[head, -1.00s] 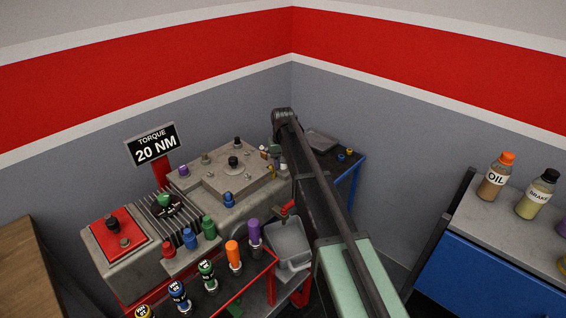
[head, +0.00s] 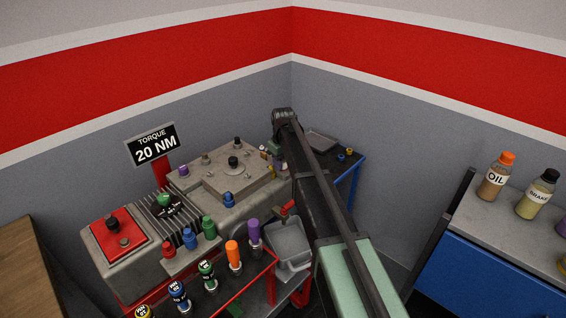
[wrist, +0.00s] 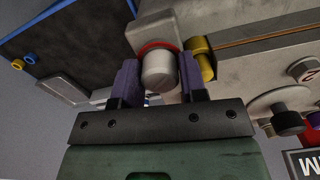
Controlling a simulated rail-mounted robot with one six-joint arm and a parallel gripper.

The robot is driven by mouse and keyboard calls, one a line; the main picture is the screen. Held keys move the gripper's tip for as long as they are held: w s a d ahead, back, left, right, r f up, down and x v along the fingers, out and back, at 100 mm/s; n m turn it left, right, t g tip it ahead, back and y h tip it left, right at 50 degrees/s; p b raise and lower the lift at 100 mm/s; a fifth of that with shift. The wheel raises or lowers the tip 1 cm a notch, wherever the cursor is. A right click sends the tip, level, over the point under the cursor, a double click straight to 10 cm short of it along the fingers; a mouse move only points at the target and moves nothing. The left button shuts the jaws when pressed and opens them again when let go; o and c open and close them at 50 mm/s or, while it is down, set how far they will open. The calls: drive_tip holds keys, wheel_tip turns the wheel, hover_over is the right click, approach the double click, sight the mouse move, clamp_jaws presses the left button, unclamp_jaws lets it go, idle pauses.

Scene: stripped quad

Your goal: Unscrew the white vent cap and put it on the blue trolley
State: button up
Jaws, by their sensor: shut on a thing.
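The white vent cap (wrist: 158,74) is a short pale cylinder with a red ring at its base, against a block on the grey engine casing. In the wrist view my gripper (wrist: 160,66) has its two purple fingers on either side of the cap, shut on it. The red ring is close against the block; whether the threads are loose cannot be seen. In the head view my arm largely hides the gripper and cap. The blue trolley (head: 356,177), with a dark top and blue legs, stands beyond my arm; its top (wrist: 85,40) shows at the upper left in the wrist view.
A yellow fitting (wrist: 204,60) sits close beside the right finger. The trolley top carries a grey tray (head: 321,141) and small blue and yellow rings (head: 345,155). A grey bin (head: 290,241) stands below my arm. A rack of coloured sockets (head: 232,254) is in front of the casing.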

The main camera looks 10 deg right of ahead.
drive_tip(key=shift+n, duration=1.5)
drive_tip(key=o, duration=0.8)
drive_tip(key=shift+c, duration=0.2)
drive_tip(key=m, duration=0.7)
drive_tip(key=shift+m, duration=1.5)
drive_tip(key=m, duration=0.3)
drive_tip(key=shift+m, duration=0.4)
drive_tip(key=c, duration=0.9)
drive_tip(key=shift+n, duration=1.1)
drive_tip(key=shift+c, duration=0.3)
